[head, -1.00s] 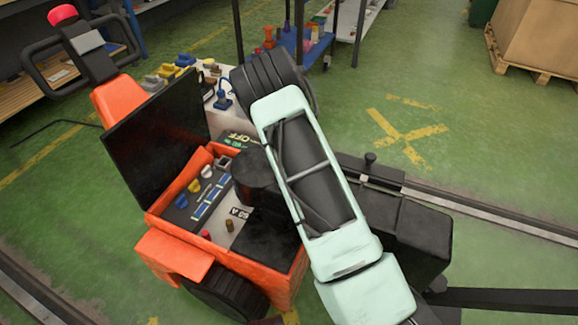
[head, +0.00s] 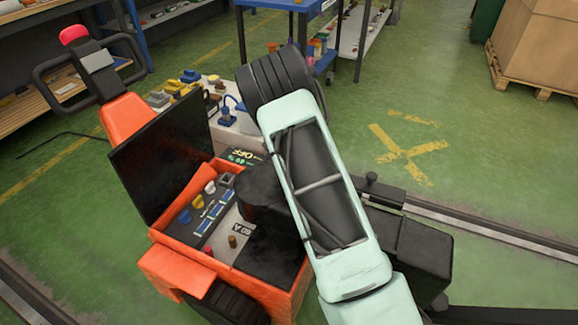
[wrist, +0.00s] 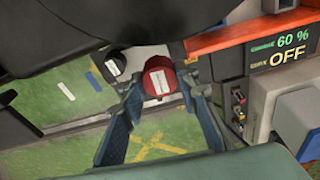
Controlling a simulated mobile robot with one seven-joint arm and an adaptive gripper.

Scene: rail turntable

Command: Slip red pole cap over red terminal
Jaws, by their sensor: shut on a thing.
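In the wrist view a red cap (wrist: 158,82) with a pale label sits between the fingertips of my gripper (wrist: 160,90), which is shut on it. In the head view my arm hides the gripper and the cap. The orange vehicle (head: 163,266) there has an open bay with a brass-coloured post (head: 232,241) on a pale plate. A dark round part (wrist: 115,62) with a white label lies left of the cap in the wrist view.
A raised black lid (head: 160,125) stands on the bay's far left side. A display reading 60 % OFF (wrist: 285,48) is at right in the wrist view.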

